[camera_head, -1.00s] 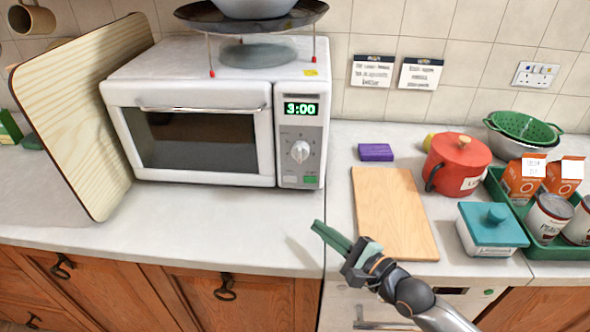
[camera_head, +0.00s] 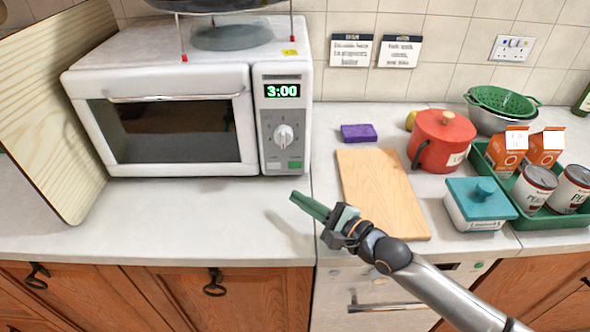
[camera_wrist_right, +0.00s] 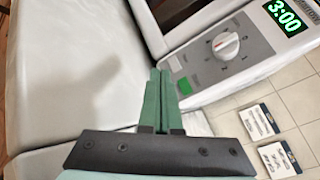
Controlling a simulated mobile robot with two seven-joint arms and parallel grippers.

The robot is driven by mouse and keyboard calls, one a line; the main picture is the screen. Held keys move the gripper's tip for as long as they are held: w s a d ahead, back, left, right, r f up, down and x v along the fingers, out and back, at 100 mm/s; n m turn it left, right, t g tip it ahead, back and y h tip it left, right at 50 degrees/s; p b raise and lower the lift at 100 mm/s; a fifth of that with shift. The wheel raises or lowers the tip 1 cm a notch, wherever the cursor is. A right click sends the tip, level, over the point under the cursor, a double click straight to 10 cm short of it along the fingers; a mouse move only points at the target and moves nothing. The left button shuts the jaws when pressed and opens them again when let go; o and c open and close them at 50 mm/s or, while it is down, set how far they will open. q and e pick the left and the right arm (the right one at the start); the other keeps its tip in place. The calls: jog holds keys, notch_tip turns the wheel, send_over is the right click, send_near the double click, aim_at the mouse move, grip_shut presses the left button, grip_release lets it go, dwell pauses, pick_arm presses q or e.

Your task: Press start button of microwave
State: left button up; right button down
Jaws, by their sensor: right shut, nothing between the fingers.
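The white microwave (camera_head: 180,95) stands on the counter at the left with its door shut. Its panel has a green display reading 3:00, a round dial (camera_head: 284,136) and a green button (camera_head: 295,165) at the bottom right, beside a pale button (camera_head: 273,167). The green button (camera_wrist_right: 184,86) also shows in the right wrist view, close beyond my fingertips. My right gripper (camera_head: 294,197) is shut and empty, above the counter just in front of and below the panel. Its green fingers point toward the microwave and look apart from it. My left gripper is out of view.
A wooden board (camera_head: 50,115) leans at the microwave's left. A cutting board (camera_head: 382,195), purple sponge (camera_head: 358,133), red pot (camera_head: 441,140), teal-lidded dish (camera_head: 480,203) and green tray (camera_head: 535,222) lie right. The counter before the microwave is clear.

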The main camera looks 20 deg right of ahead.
aim_at(295, 165)
jog(key=w+b, duration=0.1)
jog(key=w, duration=0.1)
jog(key=w+d+b, duration=0.1)
jog(key=w+b, duration=0.1)
jog(key=shift+w+d+f, duration=0.1)
jog(key=shift+w+d, duration=0.1)
jog(key=shift+w, duration=0.2)
jog(key=shift+w+d+b, duration=0.2)
jog(key=shift+w+b, duration=0.2)
jog(key=shift+w, duration=0.4)
dwell(1.1)
jog(key=shift+w+d, duration=0.15)
jog(key=shift+w, duration=0.25)
